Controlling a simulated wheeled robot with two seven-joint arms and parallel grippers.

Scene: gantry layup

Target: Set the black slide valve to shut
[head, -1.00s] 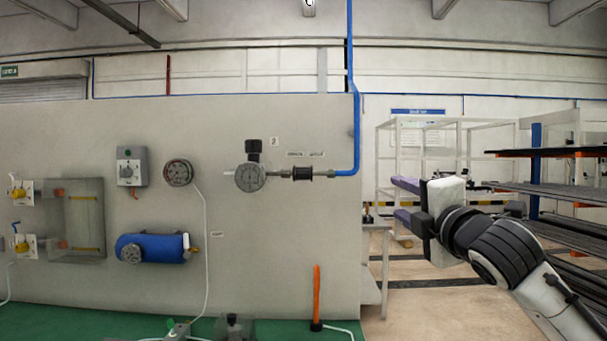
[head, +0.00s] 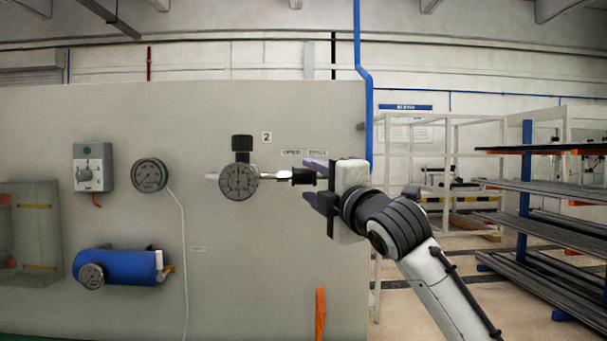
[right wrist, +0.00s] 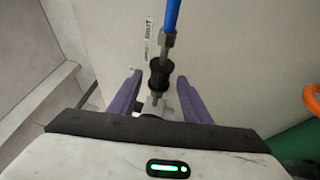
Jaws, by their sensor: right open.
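The black slide valve (head: 303,176) is a small spool-shaped sleeve on a thin metal pipe along the grey panel, under two small labels (head: 304,153). Its right end is hidden behind my right gripper (head: 309,180) in the head view. That gripper is open, its purple fingers reaching left, one above and one below the sleeve's right end. In the right wrist view, the sleeve (right wrist: 160,74) lies between the open fingertips (right wrist: 159,80), with a visible gap on both sides. I cannot tell which end of its travel the sleeve is at. My left gripper is out of view.
A round gauge (head: 239,181) with a black knob sits left of the valve. A blue pipe (head: 367,100) runs up to the right. A second gauge (head: 149,175), a grey switch box (head: 93,167) and a blue cylinder (head: 120,267) are further left. An orange handle (head: 320,312) stands below.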

